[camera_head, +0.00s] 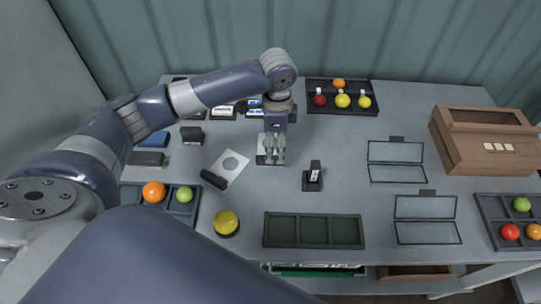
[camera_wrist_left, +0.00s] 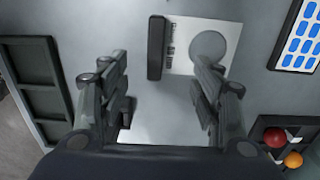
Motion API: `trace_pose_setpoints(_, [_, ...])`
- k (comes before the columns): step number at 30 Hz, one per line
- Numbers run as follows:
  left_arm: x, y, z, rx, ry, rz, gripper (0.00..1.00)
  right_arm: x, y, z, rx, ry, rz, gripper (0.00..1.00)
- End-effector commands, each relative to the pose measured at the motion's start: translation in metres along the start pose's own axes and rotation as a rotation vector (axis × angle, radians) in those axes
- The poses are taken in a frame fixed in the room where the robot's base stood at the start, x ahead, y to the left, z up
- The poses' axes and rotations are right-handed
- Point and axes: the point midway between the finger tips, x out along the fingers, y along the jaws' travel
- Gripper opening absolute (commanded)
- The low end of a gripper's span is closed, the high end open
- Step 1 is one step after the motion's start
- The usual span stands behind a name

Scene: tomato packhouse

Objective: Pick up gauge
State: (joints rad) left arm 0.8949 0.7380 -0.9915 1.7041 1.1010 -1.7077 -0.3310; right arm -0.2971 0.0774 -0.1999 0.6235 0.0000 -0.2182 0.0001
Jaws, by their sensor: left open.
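The gauge (camera_head: 230,168) seems to be the flat white plate with a round grey disc or hole and a black handle (camera_head: 214,179). It lies tilted on the grey table, left of my left gripper (camera_head: 272,158). The gauge also shows in the left wrist view (camera_wrist_left: 186,62), beyond the fingertips, with its dark bar handle (camera_wrist_left: 157,47) between the lines of the fingers. My left gripper (camera_wrist_left: 161,68) is open and empty, pointing down over a pale plate (camera_head: 262,156) on the table. Whether the fingers touch that plate cannot be told. My right gripper is not in view.
A small black stand (camera_head: 313,177) is right of the gripper. A fruit tray (camera_head: 342,108) stands behind; a brown box (camera_head: 484,155) is at right.

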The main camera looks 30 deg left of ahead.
Motion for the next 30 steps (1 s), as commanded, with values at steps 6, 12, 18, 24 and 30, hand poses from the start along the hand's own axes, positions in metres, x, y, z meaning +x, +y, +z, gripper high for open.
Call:
trace_pose_setpoints(6, [0.018,-0.002,0.003,0.0,-0.002,0.003,0.59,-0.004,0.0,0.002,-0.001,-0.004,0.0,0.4])
trace_pose_setpoints(12, [0.048,-0.004,0.005,0.001,-0.002,0.002,0.59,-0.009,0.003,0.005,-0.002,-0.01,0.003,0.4])
trace_pose_setpoints(18, [0.057,-0.005,0.005,0.002,0.0,-0.002,0.59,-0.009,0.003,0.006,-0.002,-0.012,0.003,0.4])
trace_pose_setpoints(24, [0.057,-0.005,0.005,0.002,0.0,-0.001,0.46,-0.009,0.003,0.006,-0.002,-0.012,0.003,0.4])
trace_pose_setpoints(30, [0.057,-0.005,0.005,0.002,0.0,-0.001,0.0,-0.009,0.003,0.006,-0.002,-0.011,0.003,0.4])
